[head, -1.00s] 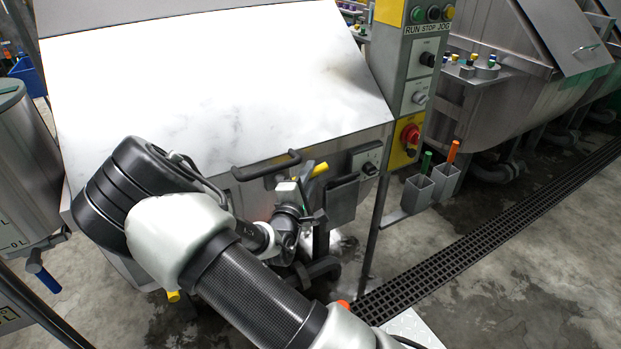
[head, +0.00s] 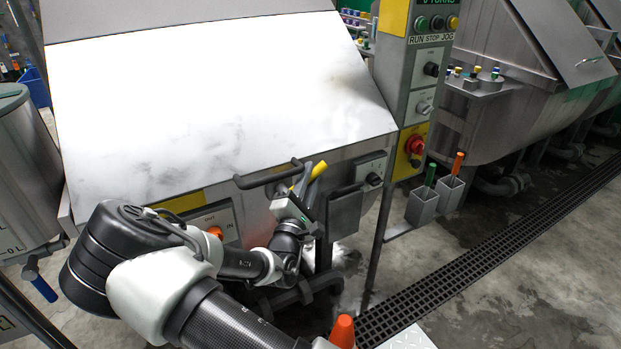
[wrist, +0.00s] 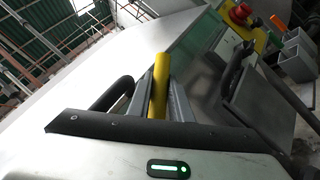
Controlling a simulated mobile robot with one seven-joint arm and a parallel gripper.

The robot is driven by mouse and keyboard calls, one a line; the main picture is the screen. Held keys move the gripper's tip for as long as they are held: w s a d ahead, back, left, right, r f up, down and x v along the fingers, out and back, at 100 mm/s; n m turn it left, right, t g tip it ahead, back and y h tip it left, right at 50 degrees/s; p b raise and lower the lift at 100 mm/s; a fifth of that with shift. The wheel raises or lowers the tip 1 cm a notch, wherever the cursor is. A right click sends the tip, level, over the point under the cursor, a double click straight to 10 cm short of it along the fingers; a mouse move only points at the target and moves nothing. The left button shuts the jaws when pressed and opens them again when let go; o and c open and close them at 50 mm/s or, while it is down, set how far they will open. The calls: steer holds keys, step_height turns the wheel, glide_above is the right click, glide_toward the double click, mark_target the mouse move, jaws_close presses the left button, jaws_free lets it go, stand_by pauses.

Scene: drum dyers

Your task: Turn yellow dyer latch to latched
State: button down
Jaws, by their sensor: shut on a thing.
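The yellow latch handle (head: 318,171) juts from the front of the steel dyer (head: 230,90), just below its lid edge. It points up and to the right in the head view. My gripper (head: 304,184) is at the handle, reaching up from below left. In the wrist view the yellow handle (wrist: 159,85) stands between my two grey fingers, which are shut on it. The latch's pivot is hidden behind my gripper in the head view and by the gripper body in the wrist view.
A black grab handle (head: 268,177) is close left of my gripper. A dark grey box (head: 345,212) sits close right. A control column (head: 412,110) with a red knob stands farther right. An orange cone (head: 342,332) is on the floor near my arm.

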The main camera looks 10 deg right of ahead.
steer(key=shift+f, duration=0.1)
steer(key=c, duration=1.6)
jaws_free()
steer(key=shift+r, duration=0.2)
